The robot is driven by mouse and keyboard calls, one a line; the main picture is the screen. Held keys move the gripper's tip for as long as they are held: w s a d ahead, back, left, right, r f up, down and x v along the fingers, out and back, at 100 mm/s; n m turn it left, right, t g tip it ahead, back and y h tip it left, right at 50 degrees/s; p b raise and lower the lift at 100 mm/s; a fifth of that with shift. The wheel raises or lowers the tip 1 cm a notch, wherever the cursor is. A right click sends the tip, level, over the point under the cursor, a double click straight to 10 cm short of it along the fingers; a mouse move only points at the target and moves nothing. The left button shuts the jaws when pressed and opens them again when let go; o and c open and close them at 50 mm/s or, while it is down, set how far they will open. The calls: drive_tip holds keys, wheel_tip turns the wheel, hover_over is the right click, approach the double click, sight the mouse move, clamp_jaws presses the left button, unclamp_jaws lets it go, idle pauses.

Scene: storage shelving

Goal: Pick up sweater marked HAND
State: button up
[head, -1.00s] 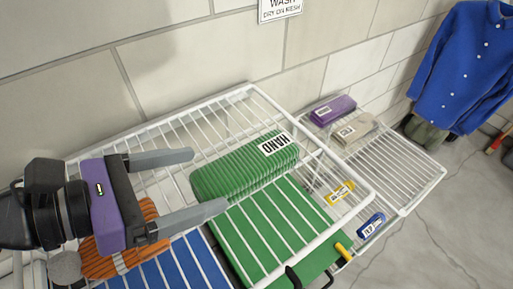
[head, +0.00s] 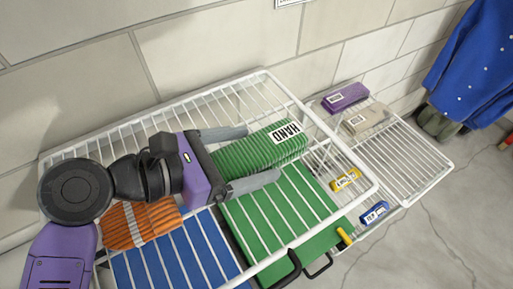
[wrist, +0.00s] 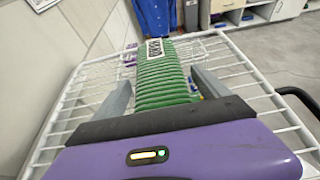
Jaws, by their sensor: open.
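The green ribbed sweater (head: 256,152) lies folded on the upper white wire rack, with a white HAND label (head: 287,133) at its far right end. My gripper (head: 262,156) is open, with its two grey fingers on either side of the sweater's near left end. In the wrist view the sweater (wrist: 163,80) lies between the fingers (wrist: 160,92), and its label (wrist: 158,47) is at the far end. I cannot tell whether the fingers touch it.
An orange striped folded item (head: 140,222) sits beside my arm. Blue (head: 180,255) and green (head: 285,215) panels show under the wire rack (head: 255,82). A lower rack at right holds purple (head: 345,97) and beige (head: 366,118) folded items. A wall stands behind.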

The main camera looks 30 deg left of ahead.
drive_tip(key=c, duration=1.7)
drive_tip(key=shift+c, duration=0.2)
drive_tip(key=shift+r, duration=0.1)
